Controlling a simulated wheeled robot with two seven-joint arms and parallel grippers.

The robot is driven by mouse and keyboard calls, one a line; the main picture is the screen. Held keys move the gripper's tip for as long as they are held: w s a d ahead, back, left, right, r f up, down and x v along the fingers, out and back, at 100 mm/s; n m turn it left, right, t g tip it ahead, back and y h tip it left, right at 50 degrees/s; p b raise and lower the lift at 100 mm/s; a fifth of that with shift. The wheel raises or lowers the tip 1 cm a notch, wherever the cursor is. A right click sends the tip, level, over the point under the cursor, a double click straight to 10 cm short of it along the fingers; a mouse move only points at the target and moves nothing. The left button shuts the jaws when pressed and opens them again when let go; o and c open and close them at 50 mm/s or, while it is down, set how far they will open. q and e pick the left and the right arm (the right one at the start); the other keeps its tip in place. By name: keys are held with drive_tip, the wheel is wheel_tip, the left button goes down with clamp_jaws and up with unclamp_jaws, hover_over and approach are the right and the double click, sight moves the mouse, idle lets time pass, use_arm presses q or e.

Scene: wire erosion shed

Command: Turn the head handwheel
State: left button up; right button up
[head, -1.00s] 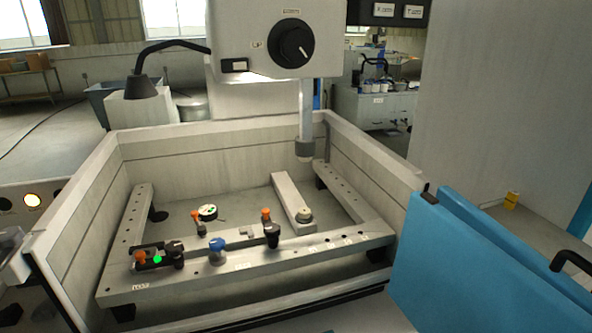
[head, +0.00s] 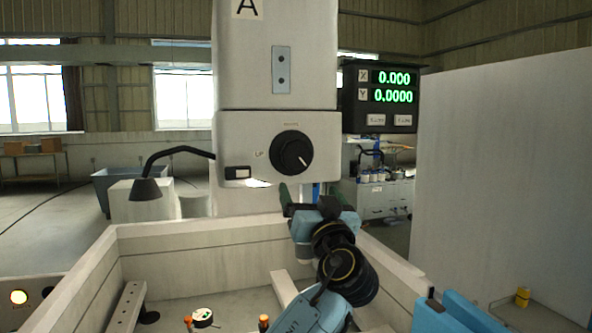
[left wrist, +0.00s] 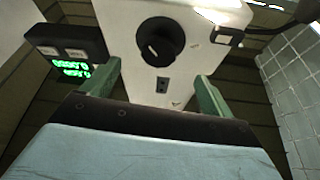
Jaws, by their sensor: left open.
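The head handwheel (head: 291,152) is a round black knob with a pale pointer line on the front of the white machine head (head: 230,135). In the left wrist view the handwheel (left wrist: 160,41) lies ahead of and beyond the fingers. My left gripper (head: 300,192) is in front of the head, just below the handwheel and apart from it. Its two green fingers are spread open with nothing between them, and they also show in the left wrist view (left wrist: 158,90).
A display (head: 388,95) with green digits hangs right of the head. A black lamp (head: 146,188) on a bent arm stands to the left. Below is the white-walled tank (head: 180,240) with fixture bars.

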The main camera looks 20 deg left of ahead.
sight(297, 158)
use_arm(q)
drive_tip(key=p+x, duration=0.1)
drive_tip(key=x, duration=0.3)
drive_tip(key=r+p+x, duration=0.1)
drive_tip(key=x, duration=0.2)
drive_tip(key=p+x, duration=0.1)
drive_tip(key=x, duration=0.3)
drive_tip(key=shift+r+p, duration=0.4)
drive_tip(key=shift+x, duration=0.95)
drive_tip(key=shift+w+f, duration=0.1)
drive_tip(key=shift+f, duration=0.05)
drive_tip(key=c, duration=1)
